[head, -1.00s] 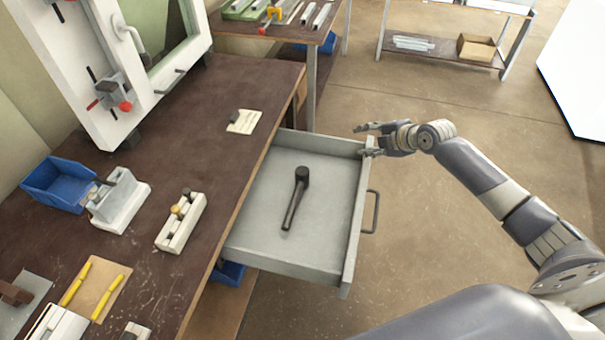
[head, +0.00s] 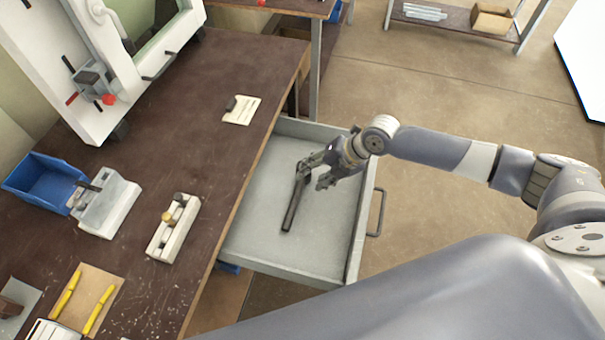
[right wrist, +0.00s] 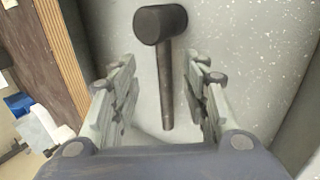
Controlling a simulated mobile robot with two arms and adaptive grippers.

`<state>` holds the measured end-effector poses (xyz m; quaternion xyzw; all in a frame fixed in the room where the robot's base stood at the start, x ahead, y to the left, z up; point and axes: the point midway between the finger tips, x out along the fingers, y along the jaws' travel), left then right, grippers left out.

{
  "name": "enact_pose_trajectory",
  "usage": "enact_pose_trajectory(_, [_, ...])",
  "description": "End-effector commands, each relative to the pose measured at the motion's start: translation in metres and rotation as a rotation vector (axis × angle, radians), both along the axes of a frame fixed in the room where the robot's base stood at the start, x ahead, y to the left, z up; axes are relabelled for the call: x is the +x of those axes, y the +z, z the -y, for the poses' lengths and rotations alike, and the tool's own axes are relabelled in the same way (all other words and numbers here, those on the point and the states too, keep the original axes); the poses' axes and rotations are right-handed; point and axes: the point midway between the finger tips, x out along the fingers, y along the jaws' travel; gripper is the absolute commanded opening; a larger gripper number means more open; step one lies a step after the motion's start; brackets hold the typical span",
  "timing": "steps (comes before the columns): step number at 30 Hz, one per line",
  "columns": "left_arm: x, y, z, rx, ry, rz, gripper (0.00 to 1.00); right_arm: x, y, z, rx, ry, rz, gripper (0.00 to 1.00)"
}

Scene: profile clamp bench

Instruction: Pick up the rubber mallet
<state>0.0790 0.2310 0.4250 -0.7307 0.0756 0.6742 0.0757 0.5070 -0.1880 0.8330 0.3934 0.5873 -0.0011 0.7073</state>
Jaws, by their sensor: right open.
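The dark rubber mallet (head: 294,205) lies in the open grey drawer (head: 262,246), its handle pointing toward the drawer's near side. My right gripper (head: 313,174) is over the drawer at the mallet's head end and partly hides the head in the head view. In the right wrist view the mallet (right wrist: 163,70) lies on the drawer floor, its head beyond the fingertips and its handle running back between the two fingers. The right gripper (right wrist: 160,92) is open with nothing held. My left gripper is not in view.
The drawer's front wall with its handle (head: 376,212) stands right of the mallet. The brown workbench (head: 190,110) borders the drawer on the left, with a blue bin (head: 45,182), a white block fixture (head: 172,230) and yellow-handled tools on it. Open floor lies to the right.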

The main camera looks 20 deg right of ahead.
Motion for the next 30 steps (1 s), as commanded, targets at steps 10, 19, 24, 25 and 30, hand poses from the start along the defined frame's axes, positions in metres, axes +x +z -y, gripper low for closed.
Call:
enact_pose_trajectory(10, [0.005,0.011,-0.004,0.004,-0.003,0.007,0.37,0.006,-0.022,-0.013,0.001,-0.002,-0.002,0.42])
enact_pose_trajectory(19, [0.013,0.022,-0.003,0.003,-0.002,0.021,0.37,0.014,-0.053,-0.026,0.001,-0.003,0.000,0.42])
enact_pose_trajectory(24, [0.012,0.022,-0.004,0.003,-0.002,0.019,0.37,0.015,-0.059,-0.029,0.000,-0.001,0.000,0.42])
enact_pose_trajectory(25, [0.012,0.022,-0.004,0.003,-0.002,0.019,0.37,0.015,-0.059,-0.029,0.000,-0.001,0.000,0.42])
enact_pose_trajectory(30, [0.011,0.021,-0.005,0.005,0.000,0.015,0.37,0.015,-0.059,-0.028,0.000,-0.001,0.000,0.35])
